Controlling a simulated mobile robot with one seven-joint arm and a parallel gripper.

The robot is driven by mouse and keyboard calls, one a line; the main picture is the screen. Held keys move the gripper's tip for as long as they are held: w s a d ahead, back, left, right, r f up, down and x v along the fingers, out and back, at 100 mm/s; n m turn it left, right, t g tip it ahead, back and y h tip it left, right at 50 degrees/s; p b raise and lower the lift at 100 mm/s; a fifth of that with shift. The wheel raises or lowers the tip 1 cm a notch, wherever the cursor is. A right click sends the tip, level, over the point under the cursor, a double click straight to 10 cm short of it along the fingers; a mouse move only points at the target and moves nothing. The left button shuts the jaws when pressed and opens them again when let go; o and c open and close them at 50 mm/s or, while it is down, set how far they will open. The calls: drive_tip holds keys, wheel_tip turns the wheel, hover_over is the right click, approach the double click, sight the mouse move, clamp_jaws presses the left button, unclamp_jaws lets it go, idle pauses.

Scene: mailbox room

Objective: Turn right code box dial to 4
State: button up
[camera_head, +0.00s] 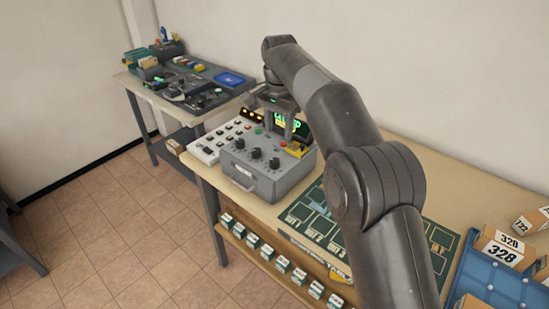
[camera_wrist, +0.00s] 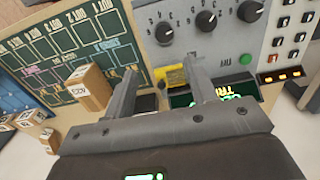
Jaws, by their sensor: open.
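The grey code box (camera_head: 262,185) stands on the wooden table, with a row of three black dials on its top face. The right dial (camera_head: 274,162) is the one nearest the green board; in the wrist view this dial (camera_wrist: 163,34) is at the left of the row. The middle dial (camera_head: 255,152) and left dial (camera_head: 238,143) also show. My gripper (camera_head: 279,130) is open and empty above the back part of the box. In the wrist view its fingers (camera_wrist: 163,72) are apart, short of the right dial and not touching it.
A yellow part (camera_wrist: 172,77) and a green button (camera_wrist: 246,59) are on the box. A screen with green text (camera_wrist: 228,99) is behind it. A white button panel (camera_head: 222,140) stands left. A green board (camera_head: 310,215) lies right. A small carton (camera_wrist: 88,90) is near my left finger.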

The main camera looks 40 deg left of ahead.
sight(275, 160)
drive_tip(key=f, duration=0.7)
drive_tip(key=a+f, duration=0.1)
drive_tip(key=f, duration=0.3)
drive_tip(key=shift+s+f, duration=0.3)
drive_tip(key=c, duration=1)
